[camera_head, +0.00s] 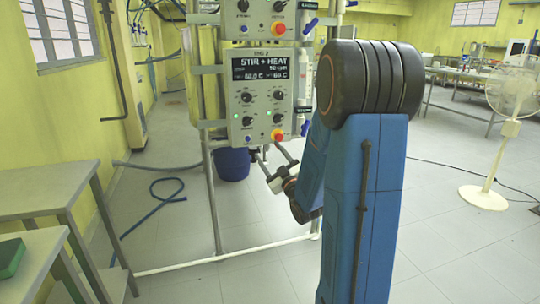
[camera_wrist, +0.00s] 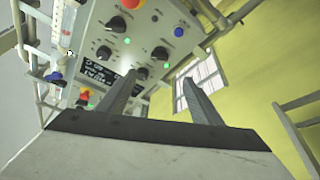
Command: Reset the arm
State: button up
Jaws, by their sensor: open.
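My blue arm (camera_head: 364,210) stands in the right middle of the head view and hides part of the reactor frame. My gripper (camera_head: 270,154) is low in front of the frame, just under the lower control box (camera_head: 262,97). The box has a lit display reading STIR + HEAT, with knobs, green lights and a red button. In the wrist view, the two fingers of my gripper (camera_wrist: 158,80) are apart with nothing between them. A control panel with black knobs (camera_wrist: 120,25) shows beyond them, tilted in that view.
A second control box (camera_head: 268,18) is above the first. A blue bucket (camera_head: 232,165) stands behind the frame. A grey table (camera_head: 45,188) is at the left, and a blue hose (camera_head: 155,210) lies on the floor. A white fan (camera_head: 510,130) stands right. Floor between is clear.

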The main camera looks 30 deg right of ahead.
jog(key=shift+a, duration=0.1)
jog(key=s+a+f+m+g+h, duration=0.1)
jog(key=s+a+f+m+g, duration=0.25)
jog(key=s+a+g, duration=0.55)
jog(key=s+a+f+m+g+y, duration=0.1)
jog(key=s+a+g, duration=0.3)
jog(key=s, duration=0.9)
jog(key=s+a+f+g+y, duration=0.1)
jog(key=s+a+f+g, duration=0.2)
jog(key=s+a, duration=0.5)
jog(key=s+g, duration=0.1)
jog(key=s, duration=0.4)
jog(key=shift+s+m+y, duration=0.2)
jog(key=shift+m+y, duration=0.15)
jog(key=shift+y, duration=0.05)
